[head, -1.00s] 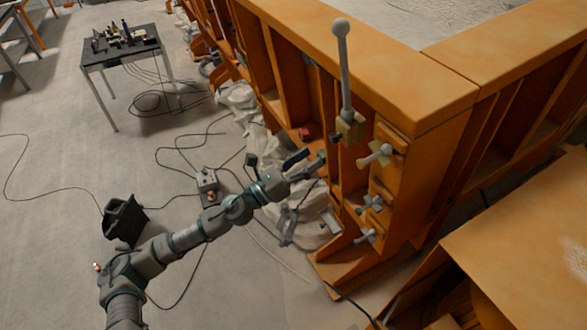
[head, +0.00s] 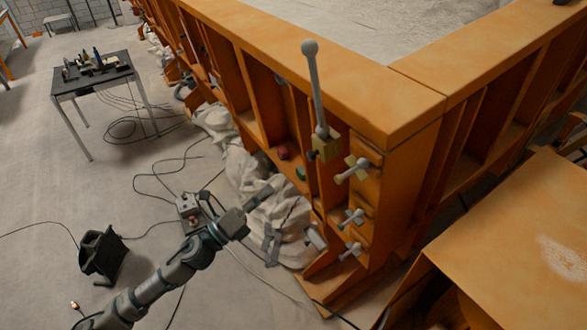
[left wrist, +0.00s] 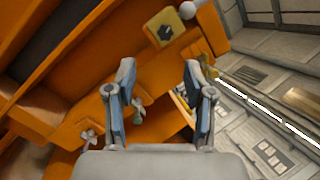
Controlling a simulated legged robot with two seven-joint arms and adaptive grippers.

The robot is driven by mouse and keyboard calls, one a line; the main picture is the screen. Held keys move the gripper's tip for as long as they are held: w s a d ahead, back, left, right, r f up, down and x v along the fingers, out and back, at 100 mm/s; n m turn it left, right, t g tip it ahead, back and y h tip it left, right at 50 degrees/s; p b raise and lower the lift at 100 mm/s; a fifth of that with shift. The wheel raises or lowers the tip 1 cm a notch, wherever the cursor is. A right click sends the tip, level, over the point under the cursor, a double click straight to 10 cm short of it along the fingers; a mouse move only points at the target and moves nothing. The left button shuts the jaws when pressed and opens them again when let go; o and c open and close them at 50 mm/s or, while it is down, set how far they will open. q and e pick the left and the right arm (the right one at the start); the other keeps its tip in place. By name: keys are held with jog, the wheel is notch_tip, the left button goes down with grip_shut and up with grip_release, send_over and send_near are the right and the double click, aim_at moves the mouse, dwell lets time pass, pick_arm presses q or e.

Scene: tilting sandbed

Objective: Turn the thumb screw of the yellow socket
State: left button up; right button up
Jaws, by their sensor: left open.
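The yellow socket (head: 327,147) is on the orange wall's near corner, with a grey ball-topped lever (head: 316,90) standing up from it. Its small dark thumb screw (head: 312,155) shows on the left side. In the left wrist view the yellow socket (left wrist: 180,20) is at the top, with the dark thumb screw (left wrist: 165,32) facing the camera and the white lever ball (left wrist: 189,10) beside it. My left gripper (head: 240,203) is open and empty, apart from the socket, to its lower left. Its two fingers (left wrist: 160,75) frame orange wall. My right gripper is not visible.
Below the socket, several grey cross-shaped handles (head: 352,216) stick out from the orange wall (head: 400,200). White crumpled sheeting (head: 245,170), a cable box (head: 190,208) and cables lie on the floor. A black bin (head: 102,255) and a small table (head: 92,78) stand at left.

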aim_at(308, 156)
pick_arm(q)
jog(key=w+d+r+n+p, duration=0.1)
jog(key=w+d+n, duration=0.1)
jog(key=n, duration=0.8)
jog(key=w+d+r+n+p, duration=0.1)
jog(key=d+n, duration=0.3)
jog(key=n, duration=0.6)
jog(key=w+d+r+n+p, duration=0.2)
jog(key=w+d+r+n, duration=0.1)
jog(key=n, duration=0.7)
jog(key=shift+w+d+r, duration=0.1)
jog(key=shift+w+r, duration=0.05)
jog(key=shift+w, duration=0.25)
jog(key=shift+w+d+r, duration=0.1)
jog(key=shift+w+d, duration=0.35)
